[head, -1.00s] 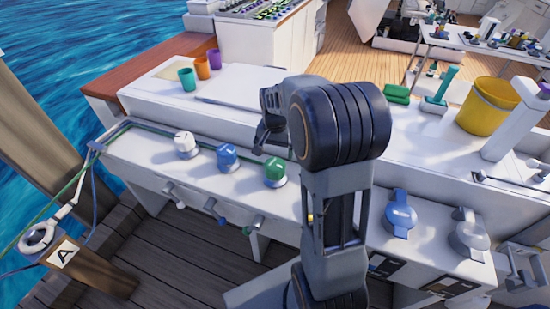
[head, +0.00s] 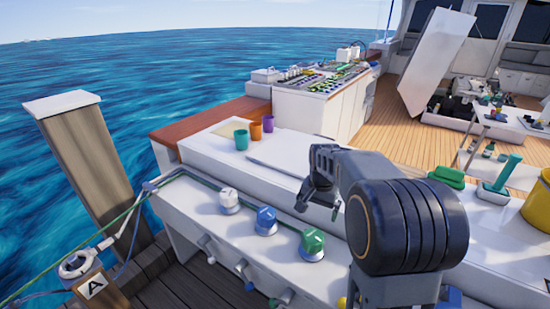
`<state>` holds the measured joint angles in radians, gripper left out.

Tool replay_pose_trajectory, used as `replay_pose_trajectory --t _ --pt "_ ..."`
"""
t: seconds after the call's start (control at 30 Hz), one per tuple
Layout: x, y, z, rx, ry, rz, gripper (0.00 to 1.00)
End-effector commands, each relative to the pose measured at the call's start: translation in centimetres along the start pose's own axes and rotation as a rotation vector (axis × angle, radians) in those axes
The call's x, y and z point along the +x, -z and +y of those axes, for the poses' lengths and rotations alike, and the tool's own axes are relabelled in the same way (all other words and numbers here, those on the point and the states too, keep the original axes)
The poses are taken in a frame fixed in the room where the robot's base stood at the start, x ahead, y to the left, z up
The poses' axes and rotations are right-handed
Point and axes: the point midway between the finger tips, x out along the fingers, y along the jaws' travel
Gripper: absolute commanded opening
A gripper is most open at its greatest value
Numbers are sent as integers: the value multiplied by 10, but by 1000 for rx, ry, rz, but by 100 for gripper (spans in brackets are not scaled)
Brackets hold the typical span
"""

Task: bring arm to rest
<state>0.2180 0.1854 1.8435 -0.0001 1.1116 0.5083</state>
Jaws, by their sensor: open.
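My arm rises in the lower right of the head view, its dark rounded joint in front of the white counter. My gripper (head: 318,196) is at the left end of the arm, pointing down and to the left. It is open, with nothing seen between its fingers. It appears above the white panel, up and to the right of the blue knob (head: 266,220) and above the green knob (head: 312,244). It looks apart from both. The arm's lower part is outside the picture.
A white knob (head: 229,200) sits left on the panel. Teal (head: 241,139), orange (head: 255,131) and purple (head: 268,124) cups stand on the counter behind. A wooden post (head: 85,165) stands at left. A green brush (head: 500,178) and yellow bucket (head: 538,205) are at right. A tilted white hatch lid (head: 437,62) stands behind.

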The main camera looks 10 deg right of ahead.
Motion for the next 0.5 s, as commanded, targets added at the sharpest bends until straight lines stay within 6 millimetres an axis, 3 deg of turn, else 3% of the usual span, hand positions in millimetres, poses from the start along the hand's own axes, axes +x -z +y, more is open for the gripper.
replay_pose_trajectory --t 0.17,0.23,0.5 --pt "6 -1 0 -91 3 6 100" --pt "16 -15 8 -174 -2 -6 100" --pt "-56 -103 25 -520 37 97 100"
